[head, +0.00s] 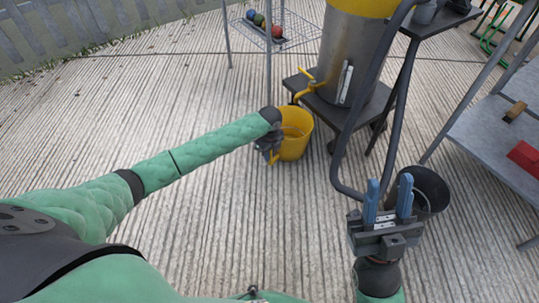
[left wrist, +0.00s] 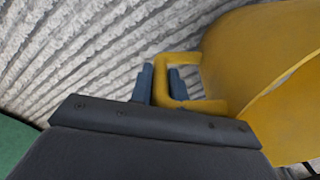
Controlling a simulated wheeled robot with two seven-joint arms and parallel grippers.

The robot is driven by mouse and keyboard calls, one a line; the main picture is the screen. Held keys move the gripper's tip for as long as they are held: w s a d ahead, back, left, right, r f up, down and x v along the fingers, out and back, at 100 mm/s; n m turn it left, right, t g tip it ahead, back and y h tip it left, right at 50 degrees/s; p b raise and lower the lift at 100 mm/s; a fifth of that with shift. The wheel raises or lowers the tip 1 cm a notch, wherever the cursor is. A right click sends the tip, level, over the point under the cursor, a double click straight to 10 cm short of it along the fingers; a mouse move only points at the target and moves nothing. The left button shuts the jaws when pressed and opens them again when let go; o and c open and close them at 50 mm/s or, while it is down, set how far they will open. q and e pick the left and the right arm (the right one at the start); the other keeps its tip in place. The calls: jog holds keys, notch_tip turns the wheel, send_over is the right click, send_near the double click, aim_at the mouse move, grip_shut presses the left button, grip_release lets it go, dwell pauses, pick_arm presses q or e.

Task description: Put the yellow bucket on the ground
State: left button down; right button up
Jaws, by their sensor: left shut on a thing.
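The yellow bucket (head: 293,146) is in the middle of the head view, below the yellow tap of a metal urn. My left gripper (head: 268,150) is at the bucket's left side. In the left wrist view the yellow bucket (left wrist: 250,60) fills the right side, and my left gripper (left wrist: 160,85) has its blue fingers shut on the bucket's handle. The bucket looks upright; I cannot tell whether its base touches the ground. My right gripper (head: 388,200) is open and empty at the lower right, its two blue fingers apart.
The metal urn (head: 348,60) stands on a dark low stand (head: 340,112). A black bucket (head: 430,190) is beside my right gripper. A grey table (head: 490,135) with a red block is at right. A wire rack (head: 272,38) with coloured balls is behind. The ribbed ground (head: 230,220) at centre is clear.

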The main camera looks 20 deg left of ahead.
pick_arm(q)
jog(key=c, duration=1.7)
grip_release()
jog(key=o, duration=0.4)
